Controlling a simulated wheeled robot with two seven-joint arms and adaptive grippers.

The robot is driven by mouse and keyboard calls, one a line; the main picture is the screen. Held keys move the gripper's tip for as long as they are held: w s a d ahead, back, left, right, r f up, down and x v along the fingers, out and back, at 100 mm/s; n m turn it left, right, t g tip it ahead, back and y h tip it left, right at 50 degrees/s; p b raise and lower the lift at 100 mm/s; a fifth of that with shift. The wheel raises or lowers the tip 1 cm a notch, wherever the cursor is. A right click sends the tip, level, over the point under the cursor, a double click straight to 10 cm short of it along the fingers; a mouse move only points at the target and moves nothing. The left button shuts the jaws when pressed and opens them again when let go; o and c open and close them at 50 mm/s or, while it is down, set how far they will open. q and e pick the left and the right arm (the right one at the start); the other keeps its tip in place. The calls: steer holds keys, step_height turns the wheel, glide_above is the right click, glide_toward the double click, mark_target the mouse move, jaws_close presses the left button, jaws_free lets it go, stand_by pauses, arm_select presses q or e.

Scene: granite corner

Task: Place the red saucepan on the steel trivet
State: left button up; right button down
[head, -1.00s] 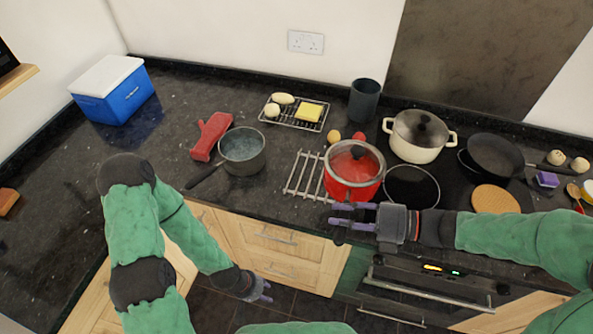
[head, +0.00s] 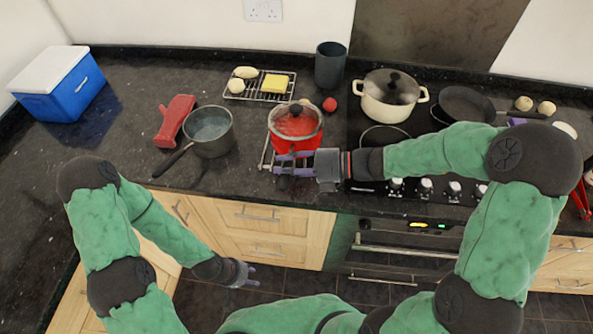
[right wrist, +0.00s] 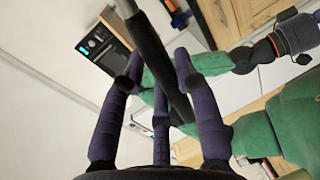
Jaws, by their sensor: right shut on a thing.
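The red saucepan (head: 284,128), with a glass lid (head: 310,121) and dark knob, is over the steel trivet (head: 266,154) in the head view. It hides most of the trivet; only some bars show at its left and front. I cannot tell whether its base touches the bars. My right gripper (head: 294,163) is shut on the pan's handle at its front side. In the right wrist view the purple fingers (right wrist: 160,112) close around the dark handle (right wrist: 150,50). My left gripper (head: 252,276) is open and empty, low in front of the drawers.
A grey saucepan (head: 212,147) and red oven mitt (head: 174,122) lie to the left. Behind are a wire rack (head: 284,98) with food, a dark canister (head: 330,65) and a red tomato (head: 330,104). A cream pot (head: 386,108) and a frying pan (head: 466,103) stand right.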

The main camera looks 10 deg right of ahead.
step_height(320, 180, down, 6)
steer(key=w+a+b, duration=0.1)
steer(key=w+b, duration=0.1)
steer(key=b, duration=0.1)
steer(key=shift+w+r, duration=0.15)
steer(key=shift+w, duration=0.1)
steer(key=c, duration=0.9)
jaws_free()
steer(key=shift+s+a, duration=0.1)
steer(key=shift+s, duration=0.05)
steer(key=shift+c, duration=0.2)
steer(key=p+v, duration=0.3)
steer(key=v, duration=0.9)
steer(key=shift+p, duration=0.4)
